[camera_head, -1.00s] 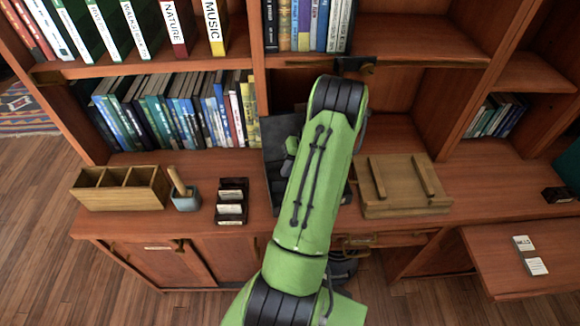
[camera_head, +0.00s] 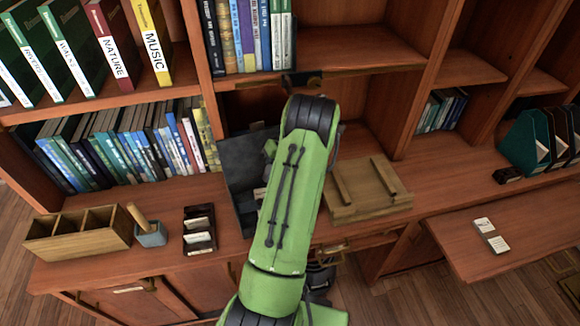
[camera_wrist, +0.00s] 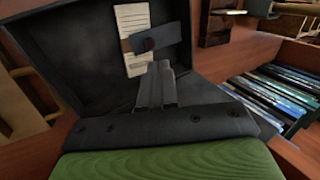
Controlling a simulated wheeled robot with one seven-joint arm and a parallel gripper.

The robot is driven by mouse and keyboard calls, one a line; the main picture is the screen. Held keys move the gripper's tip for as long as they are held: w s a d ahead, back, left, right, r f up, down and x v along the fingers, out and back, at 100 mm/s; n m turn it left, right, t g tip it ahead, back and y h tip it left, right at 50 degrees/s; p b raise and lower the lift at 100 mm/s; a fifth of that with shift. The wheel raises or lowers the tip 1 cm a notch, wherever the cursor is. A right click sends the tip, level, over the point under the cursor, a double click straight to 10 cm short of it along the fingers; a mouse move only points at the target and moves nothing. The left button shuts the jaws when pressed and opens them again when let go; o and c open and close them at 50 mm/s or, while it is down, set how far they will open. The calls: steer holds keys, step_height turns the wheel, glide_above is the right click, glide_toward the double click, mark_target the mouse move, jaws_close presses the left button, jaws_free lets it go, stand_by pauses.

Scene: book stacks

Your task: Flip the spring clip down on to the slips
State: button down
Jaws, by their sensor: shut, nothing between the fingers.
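In the wrist view a dark box (camera_wrist: 75,60) fills the upper left. White lined slips (camera_wrist: 132,20) lie inside it. The spring clip (camera_wrist: 172,36), a grey-blue plate with a dark round spot, crosses over the slips; I cannot tell whether it presses on them. My gripper (camera_wrist: 158,68) is shut and empty, its tips just below the clip and close to it; contact is unclear. In the head view the dark box (camera_head: 240,165) stands on the counter, partly hidden behind my green arm, which also hides the gripper and clip.
A wooden board with two rails (camera_head: 375,200) lies right of the box. A black card holder (camera_head: 198,242), a cup (camera_head: 150,237) and a wooden organizer (camera_head: 75,245) stand to its left. Shelves of books (camera_head: 125,145) rise behind. The counter further right has free room.

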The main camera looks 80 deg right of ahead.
steer(key=s+d, duration=0.4)
steer(key=s, duration=0.2)
steer(key=shift+d+p, duration=0.2)
steer(key=shift+p, duration=0.2)
